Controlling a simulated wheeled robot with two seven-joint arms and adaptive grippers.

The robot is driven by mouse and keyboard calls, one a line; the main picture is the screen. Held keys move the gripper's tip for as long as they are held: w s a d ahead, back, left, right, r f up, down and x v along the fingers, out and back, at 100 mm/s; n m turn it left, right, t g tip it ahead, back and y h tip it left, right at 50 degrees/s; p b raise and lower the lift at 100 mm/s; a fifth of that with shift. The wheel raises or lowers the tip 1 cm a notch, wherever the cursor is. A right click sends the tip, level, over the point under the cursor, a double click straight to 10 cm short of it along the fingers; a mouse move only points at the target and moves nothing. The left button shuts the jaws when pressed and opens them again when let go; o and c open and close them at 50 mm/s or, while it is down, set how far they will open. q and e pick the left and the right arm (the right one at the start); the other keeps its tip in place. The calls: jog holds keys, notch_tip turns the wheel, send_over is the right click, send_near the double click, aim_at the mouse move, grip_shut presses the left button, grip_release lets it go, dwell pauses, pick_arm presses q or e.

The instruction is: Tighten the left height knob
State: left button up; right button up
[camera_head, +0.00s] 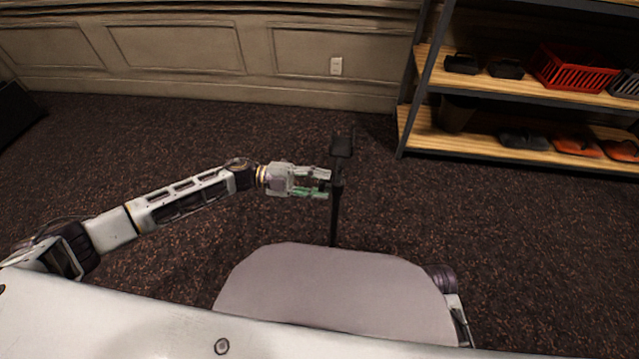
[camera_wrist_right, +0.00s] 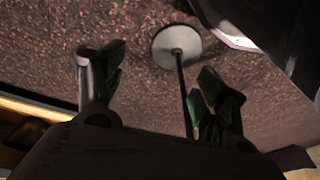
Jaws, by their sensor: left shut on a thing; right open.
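A slim black stand (camera_head: 335,215) rises upright near the middle of the head view, with a dark block-shaped top (camera_head: 342,147). My left gripper (camera_head: 327,184) reaches it from the left, just below that top, and is shut on a small dark part at the pole, which appears to be the height knob. The fingers hide most of the knob. In the right wrist view, my right gripper (camera_wrist_right: 160,72) is open and empty. The stand's pole (camera_wrist_right: 183,90) and pale round base (camera_wrist_right: 177,45) show beyond its fingers, with the pole close to the right finger in the picture.
A shelf unit (camera_head: 510,148) with a red basket (camera_head: 572,70) and several dark and orange items stands at the back right. A panelled wall (camera_head: 175,48) runs behind. The dark speckled carpet (camera_head: 130,140) around the stand is clear.

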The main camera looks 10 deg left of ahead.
pick_arm(q)
jog(key=shift+m, duration=0.9)
jog(key=m+b, duration=0.1)
jog(key=m, duration=0.1)
jog(key=shift+m, duration=0.3)
jog(key=shift+m+b, duration=0.55)
jog(key=shift+m, duration=0.65)
pick_arm(e)
jog(key=shift+a+r+t, duration=0.15)
jog(key=shift+r+t, duration=0.05)
jog(key=shift+r, duration=0.75)
jog(key=shift+a+r+t, duration=0.15)
jog(key=shift+r+t, duration=0.05)
jog(key=shift+r, duration=0.7)
pick_arm(q)
jog(key=o, duration=1)
jog(key=shift+r, duration=0.1)
jog(key=shift+o, duration=0.2)
jog(key=shift+a, duration=0.15)
